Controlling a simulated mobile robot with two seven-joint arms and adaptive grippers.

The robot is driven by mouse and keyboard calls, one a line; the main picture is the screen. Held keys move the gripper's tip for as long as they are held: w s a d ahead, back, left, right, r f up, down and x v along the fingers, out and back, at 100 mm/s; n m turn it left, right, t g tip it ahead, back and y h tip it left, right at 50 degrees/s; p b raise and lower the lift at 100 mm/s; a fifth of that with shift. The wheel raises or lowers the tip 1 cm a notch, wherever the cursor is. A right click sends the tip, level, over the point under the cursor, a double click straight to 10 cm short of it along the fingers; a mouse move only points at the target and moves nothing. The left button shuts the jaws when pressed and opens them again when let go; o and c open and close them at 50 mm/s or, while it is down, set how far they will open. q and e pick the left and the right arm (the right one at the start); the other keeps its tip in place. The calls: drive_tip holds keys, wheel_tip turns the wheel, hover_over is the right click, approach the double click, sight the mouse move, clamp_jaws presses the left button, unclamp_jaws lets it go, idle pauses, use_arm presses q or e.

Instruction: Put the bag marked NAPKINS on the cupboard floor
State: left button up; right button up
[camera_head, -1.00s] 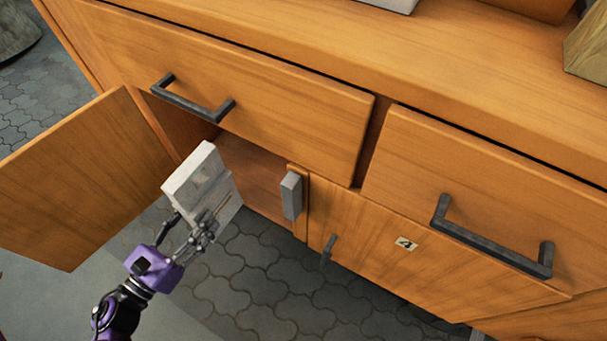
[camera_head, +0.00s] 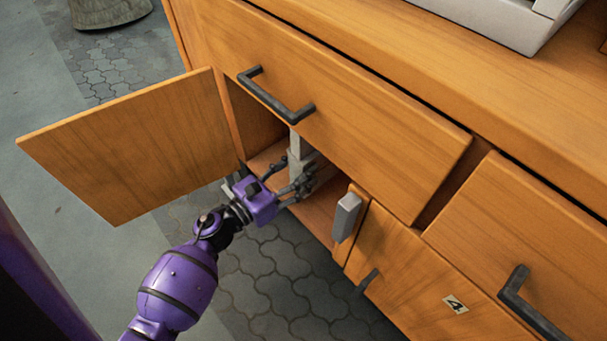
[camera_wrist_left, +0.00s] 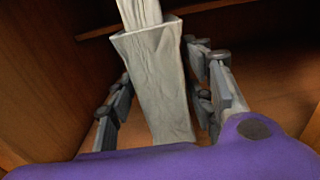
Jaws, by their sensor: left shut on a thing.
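A pale grey-white bag (camera_head: 296,146) is inside the open cupboard, partly hidden behind the drawer front and my fingers. The wrist view shows the bag (camera_wrist_left: 155,80) upright between my fingers, with its narrower top folded up; no lettering can be read. My left gripper (camera_head: 293,180) is shut on the bag and reaches in through the cupboard opening. The brown wooden cupboard floor (camera_head: 318,212) shows below and beside the gripper. I cannot tell whether the bag touches it. My right gripper is not in view.
The open cupboard door (camera_head: 130,145) stands out to the left of my arm. A drawer with a dark handle (camera_head: 277,97) overhangs the opening. A grey block (camera_head: 346,217) sits at the opening's right edge, beside the closed door marked 4 (camera_head: 400,260).

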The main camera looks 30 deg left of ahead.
use_arm(q)
drive_tip(key=shift+w+d, duration=0.1)
drive_tip(key=shift+w, duration=0.15)
drive_tip(key=f+b, duration=0.1)
drive_tip(key=w+f+b, duration=0.1)
drive_tip(key=shift+d+f, duration=0.15)
drive_tip(key=shift+f, duration=0.25)
drive_tip(key=shift+w+f, duration=0.1)
drive_tip(key=shift+f, duration=0.3)
drive_tip(key=shift+r, duration=0.15)
drive_tip(key=shift+b, duration=0.3)
drive_tip(key=o, duration=1)
drive_tip(key=shift+f, duration=0.35)
drive_tip(key=shift+c, duration=0.2)
drive_tip(key=o, duration=0.5)
drive_tip(key=shift+r, duration=0.1)
drive_tip(key=shift+c, duration=0.2)
drive_tip(key=shift+r, duration=0.1)
